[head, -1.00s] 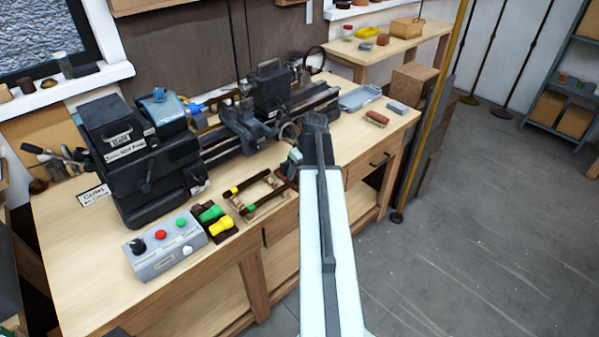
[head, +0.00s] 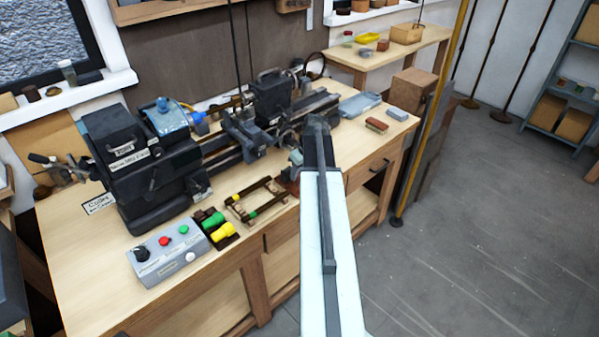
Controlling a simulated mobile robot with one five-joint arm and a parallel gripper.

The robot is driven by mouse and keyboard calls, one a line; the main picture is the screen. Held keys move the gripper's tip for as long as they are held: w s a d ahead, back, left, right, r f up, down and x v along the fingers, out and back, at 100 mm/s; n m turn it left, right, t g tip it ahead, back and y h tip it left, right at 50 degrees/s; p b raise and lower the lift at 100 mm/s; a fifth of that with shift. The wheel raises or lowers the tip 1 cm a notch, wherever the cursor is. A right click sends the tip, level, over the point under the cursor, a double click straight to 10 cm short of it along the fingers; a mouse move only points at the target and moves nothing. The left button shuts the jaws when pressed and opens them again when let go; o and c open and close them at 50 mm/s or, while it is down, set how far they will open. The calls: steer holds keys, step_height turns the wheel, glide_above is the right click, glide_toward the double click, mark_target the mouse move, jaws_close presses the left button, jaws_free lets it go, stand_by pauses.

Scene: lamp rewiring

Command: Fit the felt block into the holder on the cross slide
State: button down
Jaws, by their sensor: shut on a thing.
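The lathe's cross slide (head: 246,133) is at the middle of the dark lathe, left of my gripper. Its holder is too small to make out clearly. My gripper (head: 298,162) is over the front of the bench, to the right of and nearer than the cross slide. My own dark wrist hides most of the jaws. A small pale block (head: 296,156), which looks like the felt block, shows at the left edge of the wrist. It appears held in the shut jaws, apart from the cross slide.
A wooden frame (head: 240,215) with coloured pieces and a grey control box (head: 152,262) lie at the bench's front. A brown brush (head: 377,125), a grey block (head: 397,113) and a blue tray (head: 360,104) lie to the right. A yellow post (head: 431,110) stands beyond the bench's right end.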

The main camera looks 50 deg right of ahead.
steer(key=shift+r+p, duration=1.9)
steer(key=shift+r, duration=0.25)
